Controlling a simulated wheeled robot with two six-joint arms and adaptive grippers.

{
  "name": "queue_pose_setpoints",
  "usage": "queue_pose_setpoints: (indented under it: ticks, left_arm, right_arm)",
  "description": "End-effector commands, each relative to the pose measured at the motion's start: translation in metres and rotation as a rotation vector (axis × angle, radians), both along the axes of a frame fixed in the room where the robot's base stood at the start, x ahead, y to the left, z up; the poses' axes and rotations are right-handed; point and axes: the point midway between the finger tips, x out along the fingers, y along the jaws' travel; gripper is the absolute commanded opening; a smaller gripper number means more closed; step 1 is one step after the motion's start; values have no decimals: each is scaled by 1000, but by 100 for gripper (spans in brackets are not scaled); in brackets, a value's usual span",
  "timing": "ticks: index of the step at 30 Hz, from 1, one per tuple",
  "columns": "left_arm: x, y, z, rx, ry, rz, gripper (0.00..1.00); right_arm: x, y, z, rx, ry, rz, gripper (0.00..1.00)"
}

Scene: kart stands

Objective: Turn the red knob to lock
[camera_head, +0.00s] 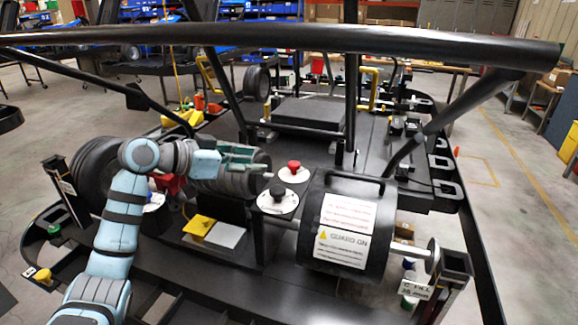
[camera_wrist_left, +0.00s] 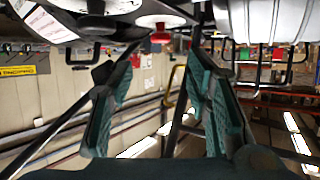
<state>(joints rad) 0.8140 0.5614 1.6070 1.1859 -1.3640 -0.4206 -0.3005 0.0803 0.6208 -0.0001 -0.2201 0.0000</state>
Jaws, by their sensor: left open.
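The red knob (camera_head: 293,165) stands on a round white plate (camera_head: 298,176) on the black kart deck. My left gripper (camera_head: 264,167) has green fingers and comes in from the left, its tips a short way left of the red knob. In the left wrist view the red knob (camera_wrist_left: 160,36) lies ahead, between the lines of the two fingers and near the top edge. The left gripper's fingers (camera_wrist_left: 163,68) are spread apart with nothing between them. They do not appear to touch the knob. My right gripper is not in view.
A black knob (camera_head: 277,190) on its own white plate sits just in front of the red knob. A black drum guard (camera_head: 343,230) with labels stands to the right. A black roll bar (camera_head: 290,36) crosses above, with slanted struts. A yellow part (camera_head: 199,224) lies nearer.

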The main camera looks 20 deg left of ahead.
Motion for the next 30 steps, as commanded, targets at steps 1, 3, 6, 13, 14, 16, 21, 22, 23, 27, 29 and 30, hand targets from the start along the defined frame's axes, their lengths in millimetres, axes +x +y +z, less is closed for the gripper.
queue_pose_setpoints:
  ticks: [1, 3, 6, 13, 14, 16, 21, 22, 23, 27, 29, 30]
  left_arm:
    - [10, -8, -3, -7, 2, 0, 45]
    - [25, -21, -11, -7, 3, -1, 45]
    - [47, -38, -23, -5, 3, -2, 45]
    - [77, -62, -40, -2, 2, -1, 45]
    - [79, -64, -41, -1, 2, -1, 45]
    - [81, -67, -42, 0, 1, -2, 45]
    - [82, -67, -42, 1, 0, -1, 45]
    - [82, -67, -42, 1, 0, -1, 45]
    - [82, -67, -42, 1, 0, -1, 45]
    - [82, -67, -42, 0, 1, -1, 24]
    - [82, -67, -42, 0, 1, -1, 14]
    - [82, -67, -42, 0, 1, -1, 8]
  right_arm:
    - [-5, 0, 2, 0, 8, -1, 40]
    - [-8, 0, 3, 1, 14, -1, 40]
    - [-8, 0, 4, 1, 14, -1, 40]
    - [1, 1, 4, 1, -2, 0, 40]
    - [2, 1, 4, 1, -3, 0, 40]
    - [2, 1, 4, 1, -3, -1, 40]
    - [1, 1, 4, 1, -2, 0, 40]
    - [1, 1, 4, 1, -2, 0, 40]
    - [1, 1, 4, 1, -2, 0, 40]
    - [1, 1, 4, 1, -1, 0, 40]
    - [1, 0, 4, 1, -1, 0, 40]
    - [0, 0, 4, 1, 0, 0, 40]
